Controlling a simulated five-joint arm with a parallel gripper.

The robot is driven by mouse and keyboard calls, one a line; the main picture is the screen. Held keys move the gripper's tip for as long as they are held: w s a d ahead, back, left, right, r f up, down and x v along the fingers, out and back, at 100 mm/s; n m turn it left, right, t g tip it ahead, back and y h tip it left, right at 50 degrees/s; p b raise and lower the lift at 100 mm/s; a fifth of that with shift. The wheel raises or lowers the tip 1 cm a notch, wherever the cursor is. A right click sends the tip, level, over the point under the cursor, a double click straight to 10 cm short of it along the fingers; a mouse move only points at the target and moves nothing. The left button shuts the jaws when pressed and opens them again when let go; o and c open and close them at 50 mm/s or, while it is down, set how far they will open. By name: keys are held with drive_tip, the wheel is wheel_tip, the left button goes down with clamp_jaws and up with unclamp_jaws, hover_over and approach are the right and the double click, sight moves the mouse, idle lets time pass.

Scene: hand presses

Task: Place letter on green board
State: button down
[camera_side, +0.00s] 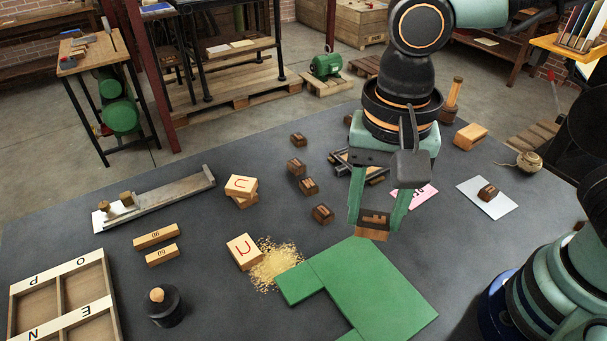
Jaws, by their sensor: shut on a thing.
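The green board (375,288) lies flat on the dark table at the front centre, with a stepped left outline. My gripper (374,222) hangs over the table just beyond the board's back edge. It is shut on a wooden letter block (372,234), brown on its upper part and lighter below. I cannot read its letter. The block shows close to the board's back corner; I cannot tell whether it touches the board.
Letter blocks with red marks (244,251) lie left of the board beside sawdust (275,264). Several small brown blocks (309,186) lie behind. A lettered wooden tray (60,300) sits front left. A pink card (416,197) lies behind my gripper, and a white card (486,194) lies right.

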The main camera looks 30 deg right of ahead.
sight(354, 297)
wheel_tip(354, 297, down, 19)
drive_tip(key=shift+r, duration=0.2)
idle(0.3)
drive_tip(key=shift+f, duration=0.15)
drive_tip(key=shift+c, duration=1.8)
unclamp_jaws()
wheel_tip(354, 297, up, 12)
drive_tip(key=w+d+r+n+t, duration=0.2)
drive_tip(key=d+r+n, duration=0.1)
drive_tip(key=d, duration=0.4)
drive_tip(key=w+d+r+n+t, duration=0.1)
drive_tip(key=w+d+r+n, duration=0.2)
drive_tip(key=d, duration=0.4)
drive_tip(key=w+d+r+n+t, duration=0.2)
drive_tip(key=d+r+n, duration=0.1)
drive_tip(key=d+r, duration=0.2)
drive_tip(key=d, duration=0.2)
drive_tip(key=shift+w+d+r+t, duration=0.15)
drive_tip(key=shift+w+d+t, duration=0.1)
drive_tip(key=shift+d+t, duration=0.1)
